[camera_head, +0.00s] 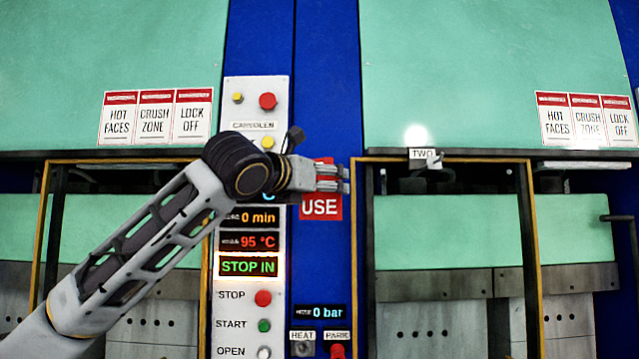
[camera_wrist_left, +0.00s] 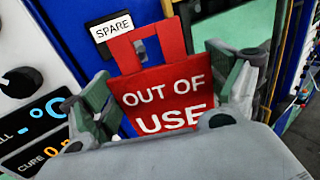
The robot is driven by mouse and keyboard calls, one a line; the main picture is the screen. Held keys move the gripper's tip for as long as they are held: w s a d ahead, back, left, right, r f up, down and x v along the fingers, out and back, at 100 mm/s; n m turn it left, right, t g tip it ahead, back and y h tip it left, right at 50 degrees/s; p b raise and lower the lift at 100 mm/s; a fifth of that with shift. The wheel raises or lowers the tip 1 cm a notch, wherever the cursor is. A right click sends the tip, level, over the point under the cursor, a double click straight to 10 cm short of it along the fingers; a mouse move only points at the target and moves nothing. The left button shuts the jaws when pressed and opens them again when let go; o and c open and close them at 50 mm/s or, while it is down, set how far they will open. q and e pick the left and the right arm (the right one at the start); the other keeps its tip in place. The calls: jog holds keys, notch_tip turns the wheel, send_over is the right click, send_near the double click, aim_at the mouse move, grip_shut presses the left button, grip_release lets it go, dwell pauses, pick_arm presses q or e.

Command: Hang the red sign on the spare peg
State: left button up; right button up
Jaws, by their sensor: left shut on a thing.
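The red sign (camera_head: 321,209) reads OUT OF USE in the wrist view (camera_wrist_left: 165,92). It has a frame-like loop with an opening at its top. My left gripper (camera_head: 343,179) is shut on the sign, with a finger at each side edge, in front of the blue column between the presses. A small grey peg (camera_wrist_left: 140,47) shows inside the loop's opening, just below the SPARE label (camera_wrist_left: 114,27). I cannot tell whether the loop is around the peg or only in front of it. In the head view my gripper hides the sign's upper part. My right gripper is not in view.
A control panel (camera_head: 228,295) with buttons and displays stands left of the sign. A 0 bar display (camera_head: 319,312) and HEAT and PARK controls sit below it. The right press (camera_head: 450,225), with a yellow-edged frame, is close on the right.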

pick_arm(q)
jog(key=w, duration=0.2)
jog(key=w+f, duration=0.1)
jog(key=w, duration=0.1)
jog(key=shift+f, duration=0.1)
dwell(0.8)
jog(key=shift+f, duration=0.1)
dwell(0.6)
jog(key=o, duration=0.8)
jog(key=shift+w, duration=0.15)
jog(key=shift+s, duration=0.25)
jog(key=v, duration=1.1)
jog(key=shift+s+a, duration=0.2)
jog(key=shift+s, duration=0.05)
